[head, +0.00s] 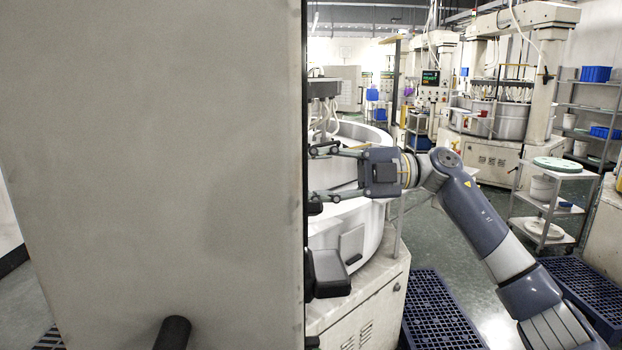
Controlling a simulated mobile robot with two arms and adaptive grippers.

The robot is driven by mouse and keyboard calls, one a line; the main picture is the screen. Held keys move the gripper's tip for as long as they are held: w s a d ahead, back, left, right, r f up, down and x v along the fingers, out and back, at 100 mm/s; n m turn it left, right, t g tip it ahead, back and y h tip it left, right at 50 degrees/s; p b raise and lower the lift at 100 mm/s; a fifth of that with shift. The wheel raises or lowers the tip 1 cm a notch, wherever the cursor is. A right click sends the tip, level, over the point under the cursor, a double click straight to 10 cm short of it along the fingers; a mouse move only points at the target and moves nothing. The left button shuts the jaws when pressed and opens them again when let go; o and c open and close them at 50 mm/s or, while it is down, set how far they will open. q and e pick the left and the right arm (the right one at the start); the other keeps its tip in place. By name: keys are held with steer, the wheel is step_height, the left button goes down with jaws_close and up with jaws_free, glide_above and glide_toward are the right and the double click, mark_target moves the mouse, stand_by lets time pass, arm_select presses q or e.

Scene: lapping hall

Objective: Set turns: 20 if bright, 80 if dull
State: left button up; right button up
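My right gripper (320,173) reaches in from the right, in front of the white round machine (350,222). Its two fingers are spread apart, one above the other, with nothing visible between them. The fingertips are close to the edge of a large beige panel (160,160) and may be partly hidden by it. A small display (430,78) with green and red lettering stands farther back; its text is too small to read surely. No turns setting and no bright or dull piece can be made out. My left gripper is not in view.
The beige panel fills the left half and blocks the view there. A black cylindrical part (172,333) sticks out low on it. Blue grates (440,312) lie on the floor. A trolley (545,205) and a shelf rack (590,110) stand at right, with open floor between.

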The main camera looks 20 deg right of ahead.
steer(key=n+b, duration=0.1)
steer(key=n, duration=0.5)
steer(key=shift+b, duration=0.3)
stand_by(0.4)
steer(key=o, duration=1.1)
steer(key=shift+c, duration=0.2)
steer(key=shift+d+r, duration=0.1)
steer(key=s+d, duration=0.2)
steer(key=d, duration=0.9)
steer(key=shift+d, duration=0.35)
